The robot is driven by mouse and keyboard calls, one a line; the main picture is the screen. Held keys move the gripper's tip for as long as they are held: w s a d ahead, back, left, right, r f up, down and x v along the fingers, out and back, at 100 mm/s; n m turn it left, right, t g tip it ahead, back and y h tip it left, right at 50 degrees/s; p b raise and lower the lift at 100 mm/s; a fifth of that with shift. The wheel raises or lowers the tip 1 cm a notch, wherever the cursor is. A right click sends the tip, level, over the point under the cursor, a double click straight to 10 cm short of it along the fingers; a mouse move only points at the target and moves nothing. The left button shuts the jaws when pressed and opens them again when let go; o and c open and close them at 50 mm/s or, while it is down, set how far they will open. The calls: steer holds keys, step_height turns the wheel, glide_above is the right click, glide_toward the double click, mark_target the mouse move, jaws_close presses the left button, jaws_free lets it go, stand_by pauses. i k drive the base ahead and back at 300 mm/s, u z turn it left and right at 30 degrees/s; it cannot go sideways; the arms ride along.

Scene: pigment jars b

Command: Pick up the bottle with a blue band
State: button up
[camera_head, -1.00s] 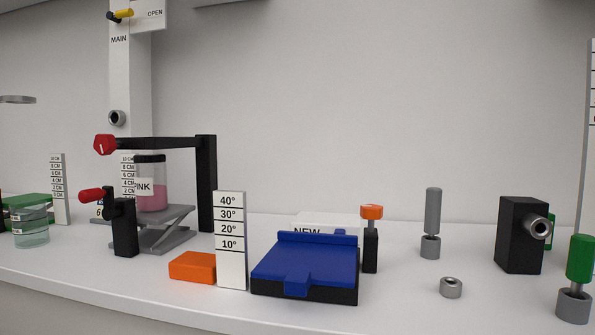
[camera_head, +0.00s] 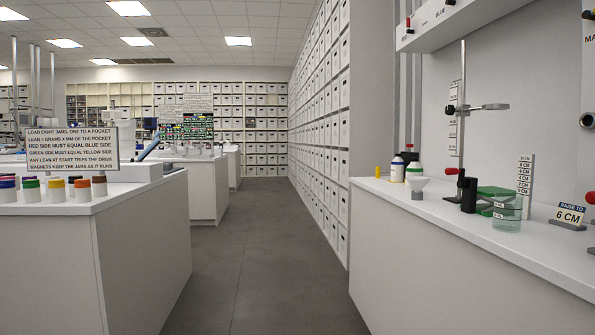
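I cannot make out a blue band on any bottle. On the right bench, a small bottle (camera_head: 397,168) with a black cap stands at the far end, white with some yellow low down. Beside it is a white bottle (camera_head: 414,171) with a green top; it is partly hidden behind a white funnel-like piece (camera_head: 417,186). Both are far away and small. On the left counter, a jar with a blue lid (camera_head: 8,184) stands at the left picture edge among several white jars with coloured lids. My gripper is not in view.
A grey floor aisle (camera_head: 240,262) runs clear between the left counter (camera_head: 140,240) and the right bench (camera_head: 480,238). The bench also bears a glass beaker (camera_head: 507,214), a ring stand (camera_head: 462,110) and a red-knobbed black clamp (camera_head: 467,188). Box shelves line the back.

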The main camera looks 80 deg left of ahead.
mark_target(397, 164)
steer(key=u, duration=2.15)
steer(key=k, duration=0.2)
steer(key=u, duration=1.1)
steer(key=i, duration=3.75)
steer(key=z, duration=1.3)
steer(key=i, duration=1)
steer(key=z, duration=1.05)
